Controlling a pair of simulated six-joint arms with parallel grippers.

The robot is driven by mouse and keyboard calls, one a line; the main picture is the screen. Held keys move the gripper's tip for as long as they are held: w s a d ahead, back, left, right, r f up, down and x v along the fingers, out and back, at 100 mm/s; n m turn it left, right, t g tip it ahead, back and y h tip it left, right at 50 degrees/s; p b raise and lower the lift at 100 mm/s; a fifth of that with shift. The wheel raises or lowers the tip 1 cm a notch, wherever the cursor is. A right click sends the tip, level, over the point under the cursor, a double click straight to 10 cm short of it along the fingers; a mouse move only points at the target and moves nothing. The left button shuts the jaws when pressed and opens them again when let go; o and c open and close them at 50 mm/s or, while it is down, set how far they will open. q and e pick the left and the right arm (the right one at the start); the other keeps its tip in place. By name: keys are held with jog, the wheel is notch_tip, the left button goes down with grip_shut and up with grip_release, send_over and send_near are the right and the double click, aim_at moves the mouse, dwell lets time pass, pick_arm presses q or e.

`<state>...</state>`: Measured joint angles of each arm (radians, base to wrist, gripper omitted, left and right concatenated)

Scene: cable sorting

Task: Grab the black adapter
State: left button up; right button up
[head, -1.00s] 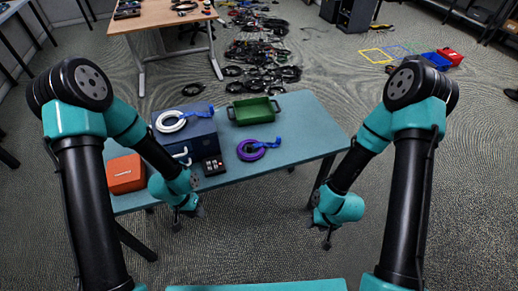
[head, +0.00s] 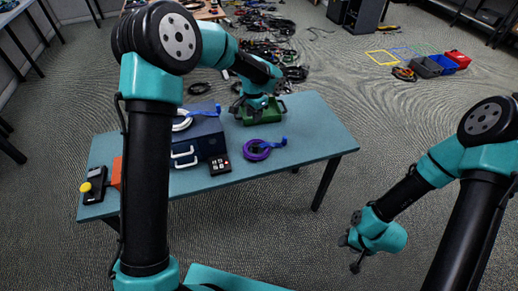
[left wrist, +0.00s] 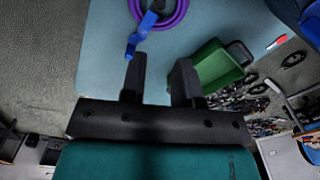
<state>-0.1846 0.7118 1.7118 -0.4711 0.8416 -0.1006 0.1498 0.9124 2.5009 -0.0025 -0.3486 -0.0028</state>
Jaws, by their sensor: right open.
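A small black box (head: 219,164) with light buttons or sockets on top lies on the blue-green table (head: 290,135), in front of the dark blue case. I cannot tell for sure whether it is the black adapter. A black device with a yellow knob (head: 94,186) lies at the table's left end. My left gripper (head: 243,110) is over the table's back edge by the green tray (head: 277,112), away from both black things. In the left wrist view the left jaws (left wrist: 158,75) are apart with only table between them. My right gripper (head: 352,256) is open and empty, off the table over the floor.
A purple cable coil (head: 257,151) with a blue strap lies right of the black box. The blue case (head: 185,150) carries a white coil (head: 181,124). An orange box (head: 116,172) is partly hidden by my left arm. The table's right part is clear.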

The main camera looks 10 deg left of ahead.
pick_arm(q)
send_over(255, 145)
jog(key=f, duration=1.1)
jog(key=shift+s+f, duration=0.2)
jog(key=shift+f, duration=0.45)
jog(key=shift+w+f, duration=0.15)
jog(key=shift+f, duration=2.45)
grip_shut()
